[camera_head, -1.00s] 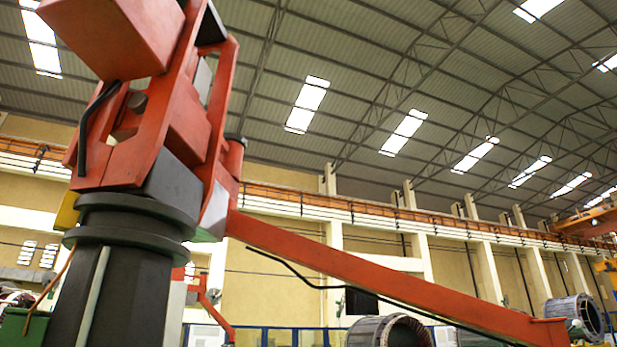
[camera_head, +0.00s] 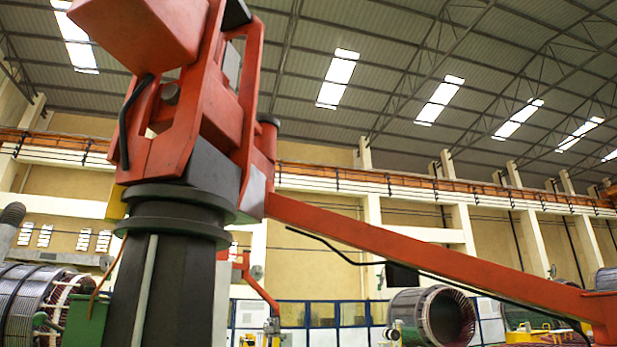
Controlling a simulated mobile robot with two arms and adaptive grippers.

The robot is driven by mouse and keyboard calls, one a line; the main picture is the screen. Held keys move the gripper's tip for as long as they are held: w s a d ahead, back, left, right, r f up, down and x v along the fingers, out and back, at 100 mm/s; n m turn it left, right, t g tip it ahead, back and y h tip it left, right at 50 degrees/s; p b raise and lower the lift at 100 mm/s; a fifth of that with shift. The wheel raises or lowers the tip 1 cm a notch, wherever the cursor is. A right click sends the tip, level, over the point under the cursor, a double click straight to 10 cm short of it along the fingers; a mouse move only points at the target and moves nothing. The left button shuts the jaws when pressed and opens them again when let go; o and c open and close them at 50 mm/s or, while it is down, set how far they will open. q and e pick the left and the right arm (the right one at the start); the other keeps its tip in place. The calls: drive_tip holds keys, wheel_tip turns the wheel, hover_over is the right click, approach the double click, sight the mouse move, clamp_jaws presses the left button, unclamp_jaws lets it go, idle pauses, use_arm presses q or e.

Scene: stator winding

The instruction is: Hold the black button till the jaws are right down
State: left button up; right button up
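Neither a black button nor any jaws can be made out in the head view. Neither of my grippers is in view. The view is tilted up at a large orange machine (camera_head: 190,110) on a dark column (camera_head: 180,285). A long orange boom (camera_head: 400,249) slopes down from it to the right.
A wound stator (camera_head: 28,300) is at the lower left, beside a green box (camera_head: 86,322). Another stator core (camera_head: 432,315) lies at the lower right. A blue-framed partition (camera_head: 322,314) runs along the back. The floor is out of view.

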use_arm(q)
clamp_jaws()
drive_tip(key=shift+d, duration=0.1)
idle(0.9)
